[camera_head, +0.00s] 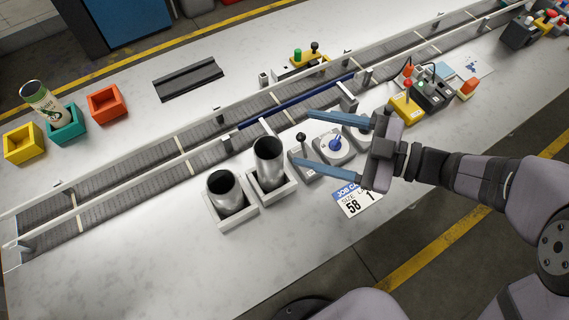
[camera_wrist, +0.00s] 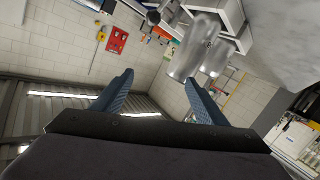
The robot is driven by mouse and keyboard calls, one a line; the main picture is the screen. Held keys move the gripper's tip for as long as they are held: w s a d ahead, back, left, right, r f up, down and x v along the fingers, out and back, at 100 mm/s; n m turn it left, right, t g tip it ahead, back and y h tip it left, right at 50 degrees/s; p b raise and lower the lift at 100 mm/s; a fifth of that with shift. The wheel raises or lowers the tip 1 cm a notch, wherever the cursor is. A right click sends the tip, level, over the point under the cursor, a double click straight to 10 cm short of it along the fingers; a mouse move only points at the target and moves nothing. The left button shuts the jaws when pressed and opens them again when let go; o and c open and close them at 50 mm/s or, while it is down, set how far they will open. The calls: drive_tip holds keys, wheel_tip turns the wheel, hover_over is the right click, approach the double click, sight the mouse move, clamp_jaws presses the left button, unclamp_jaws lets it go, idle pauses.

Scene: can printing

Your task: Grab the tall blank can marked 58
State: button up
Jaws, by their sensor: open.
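Two blank silver cans stand upright in white square holders on the bench: a left can (camera_head: 225,192) and a right can (camera_head: 268,164). I cannot read a 58 on either can. The right one looks a little taller, but I cannot be sure. My gripper (camera_head: 301,136) is open and empty, to the right of the right can, its blue fingers pointing toward the cans and the conveyor. In the wrist view, a silver can (camera_wrist: 200,45) shows beyond and above the open fingers. A job card (camera_head: 357,200) reading 58 lies below my gripper.
A conveyor (camera_head: 185,165) with rails runs behind the cans. Grey control boxes with a joystick (camera_head: 301,142) and a blue knob (camera_head: 335,144) stand near the fingers. Yellow (camera_head: 22,146), teal (camera_head: 68,127) and orange (camera_head: 107,105) bins are at left. The front bench is clear.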

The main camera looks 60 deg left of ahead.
sight(270, 167)
drive_tip(key=s+a+f+m+g+p, duration=0.2)
drive_tip(key=s+a, duration=0.4)
drive_tip(key=s, duration=0.5)
drive_tip(key=shift+a+f+g+p, duration=0.3)
drive_tip(key=shift+f+g+p, duration=0.05)
drive_tip(key=shift+g, duration=0.05)
drive_tip(key=c, duration=1.4)
